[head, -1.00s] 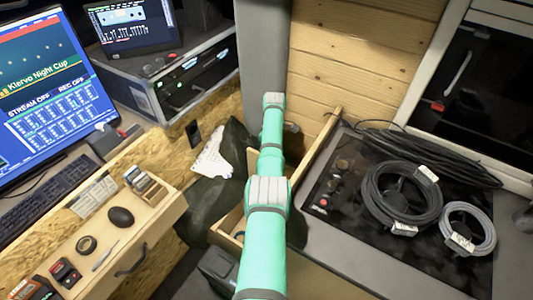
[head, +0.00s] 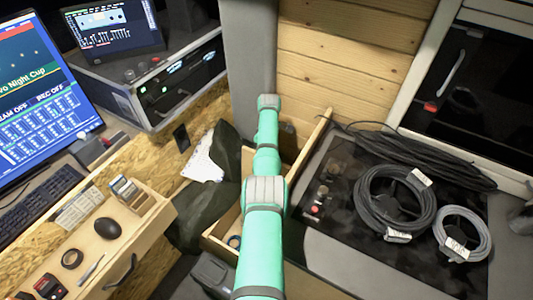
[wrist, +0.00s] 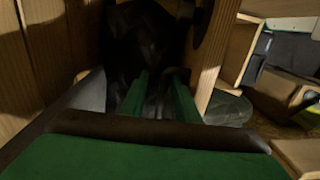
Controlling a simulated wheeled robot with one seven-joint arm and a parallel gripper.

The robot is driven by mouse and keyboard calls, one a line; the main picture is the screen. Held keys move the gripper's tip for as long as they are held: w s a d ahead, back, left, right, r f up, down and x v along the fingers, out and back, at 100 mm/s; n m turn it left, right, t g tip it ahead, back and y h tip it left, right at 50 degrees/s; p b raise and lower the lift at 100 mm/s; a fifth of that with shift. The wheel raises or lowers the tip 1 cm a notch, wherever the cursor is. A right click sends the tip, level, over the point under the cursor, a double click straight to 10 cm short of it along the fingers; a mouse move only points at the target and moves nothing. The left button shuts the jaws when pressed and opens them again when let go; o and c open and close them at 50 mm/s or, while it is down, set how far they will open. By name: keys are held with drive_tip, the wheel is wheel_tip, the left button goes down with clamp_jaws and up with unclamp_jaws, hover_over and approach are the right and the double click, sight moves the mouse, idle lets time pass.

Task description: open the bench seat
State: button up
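I cannot make out the bench seat with certainty in either view. My arm reaches forward past an open-topped wooden compartment (head: 312,150) beside the dark counter, and it hides my gripper in the head view. In the wrist view my gripper (wrist: 158,100) shows as two green fingers with a gap between them, pointing into a dark recess between wooden boards. A thin grey shape lies close to the fingers; I cannot tell whether they touch it. Dark green fabric (head: 200,212) with a white sheet (head: 204,160) on it lies left of the compartment.
An open drawer (head: 160,213) with small items juts out at the left. The dark-topped counter (head: 340,215) at right carries cable coils (head: 395,205). A wooden wall (head: 345,60) and grey post (head: 248,50) stand ahead.

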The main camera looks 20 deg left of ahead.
drive_tip(key=shift+a+r, duration=0.25)
drive_tip(key=shift+a, duration=0.05)
drive_tip(key=shift+w+r, duration=0.1)
drive_tip(key=shift+r, duration=0.05)
wheel_tip(320, 180, up, 10)
drive_tip(key=shift+w+r, duration=0.25)
idle(0.4)
